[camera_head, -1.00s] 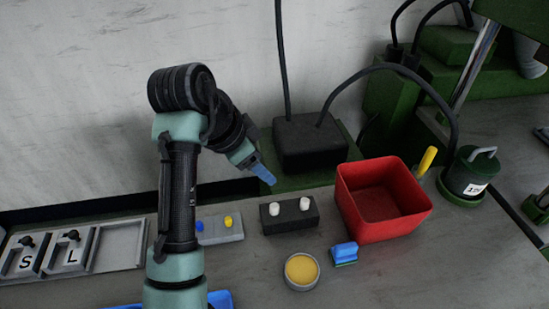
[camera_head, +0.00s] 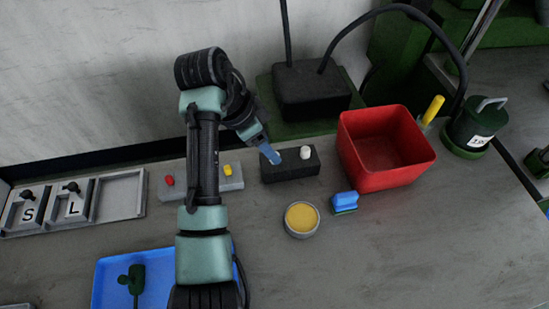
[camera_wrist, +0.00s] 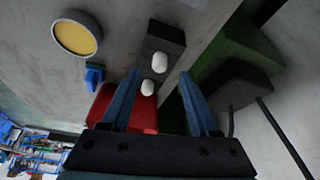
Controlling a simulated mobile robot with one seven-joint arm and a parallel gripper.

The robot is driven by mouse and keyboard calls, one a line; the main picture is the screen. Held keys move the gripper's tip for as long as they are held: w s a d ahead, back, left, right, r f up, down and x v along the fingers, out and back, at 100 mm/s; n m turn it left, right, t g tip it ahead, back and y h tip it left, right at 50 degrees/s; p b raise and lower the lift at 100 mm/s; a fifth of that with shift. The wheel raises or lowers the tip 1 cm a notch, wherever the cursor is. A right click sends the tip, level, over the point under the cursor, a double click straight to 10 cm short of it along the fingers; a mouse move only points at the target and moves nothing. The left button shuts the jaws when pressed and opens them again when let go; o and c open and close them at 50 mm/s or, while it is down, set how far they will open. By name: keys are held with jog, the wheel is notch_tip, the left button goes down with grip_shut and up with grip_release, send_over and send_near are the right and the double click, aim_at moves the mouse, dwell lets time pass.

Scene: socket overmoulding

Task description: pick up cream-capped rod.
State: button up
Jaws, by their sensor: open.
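Two cream-white caps stand in a black block (camera_head: 290,172). The right cap (camera_head: 305,152) shows clearly in the head view; the left one is hidden there behind my gripper (camera_head: 273,158). In the wrist view the two caps, a nearer-looking larger one (camera_wrist: 160,62) and a smaller one (camera_wrist: 148,87), appear between the blue fingers of my gripper (camera_wrist: 160,76). My gripper is open and empty, at the left end of the block. I cannot tell from these views whether the fingers touch a cap. The rod shafts below the caps are hidden in the block.
A red bin (camera_head: 385,165) stands right of the block. A blue brush-like piece (camera_head: 344,202) and a round yellow-filled dish (camera_head: 302,219) lie in front. A grey block with red and yellow caps (camera_head: 230,180) is to the left, and a dark box (camera_head: 310,92) is behind.

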jog(key=shift+x, duration=1.35)
jog(key=shift+s, duration=0.1)
grip_shut()
